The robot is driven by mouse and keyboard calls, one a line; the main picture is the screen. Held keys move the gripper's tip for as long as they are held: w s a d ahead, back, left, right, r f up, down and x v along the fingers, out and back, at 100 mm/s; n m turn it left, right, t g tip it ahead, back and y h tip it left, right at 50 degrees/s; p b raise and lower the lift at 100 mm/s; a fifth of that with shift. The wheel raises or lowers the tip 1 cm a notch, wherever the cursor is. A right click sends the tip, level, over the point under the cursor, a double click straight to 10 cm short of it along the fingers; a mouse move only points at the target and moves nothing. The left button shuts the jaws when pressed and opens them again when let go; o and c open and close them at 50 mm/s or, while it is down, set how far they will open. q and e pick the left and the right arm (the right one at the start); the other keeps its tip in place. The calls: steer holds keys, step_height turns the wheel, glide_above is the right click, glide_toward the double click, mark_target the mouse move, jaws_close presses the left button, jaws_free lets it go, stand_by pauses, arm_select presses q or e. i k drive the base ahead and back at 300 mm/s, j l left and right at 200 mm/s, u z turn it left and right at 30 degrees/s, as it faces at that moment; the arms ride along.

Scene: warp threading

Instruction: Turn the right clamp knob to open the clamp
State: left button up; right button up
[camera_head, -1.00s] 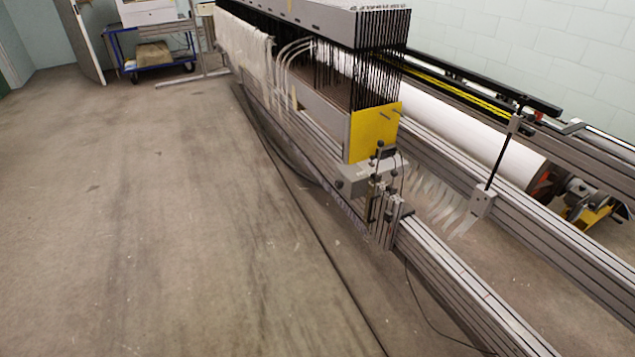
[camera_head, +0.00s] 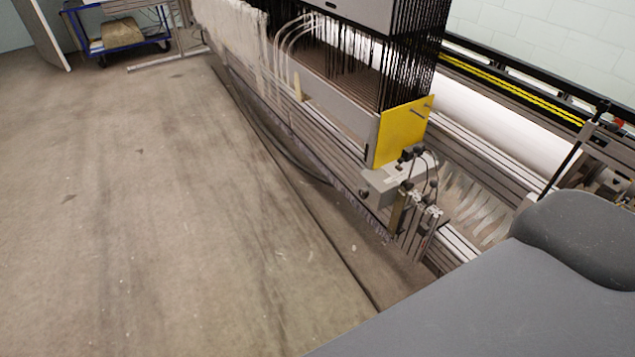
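The warp threading machine (camera_head: 345,105) runs from the upper left to the right of the view. Its near end has a yellow plate (camera_head: 402,133). Below that plate is a grey metal block with black knobs, brackets and cables (camera_head: 410,190). I cannot tell which of these small parts is the right clamp knob. A large dark grey rounded shape, likely my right arm, fills the lower right corner and covers part of the machine's rail. Neither of my grippers is in view.
Open concrete floor (camera_head: 150,220) lies to the left of the machine. A dark cable (camera_head: 265,140) hangs along its side. A blue cart (camera_head: 118,38) stands at the far upper left. A white roll (camera_head: 490,115) lies behind the machine.

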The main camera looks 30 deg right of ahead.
mark_target(363, 193)
steer(key=i+j+z, duration=0.1)
steer(key=i, duration=0.55)
steer(key=i+j+z, duration=0.1)
steer(key=i, duration=0.55)
steer(key=i+j+z, duration=0.1)
steer(key=i+z, duration=0.15)
steer(key=z, duration=0.15)
steer(key=i+j+z, duration=0.2)
steer(key=z, duration=0.2)
steer(key=i+j+z, duration=0.2)
steer(key=z, duration=0.2)
steer(key=i+j+z, duration=0.15)
steer(key=j+z, duration=0.15)
steer(key=z, duration=0.15)
steer(key=i+j+z, duration=0.1)
steer(key=j+z, duration=0.95)
steer(key=j, duration=0.2)
steer(key=i, duration=0.05)
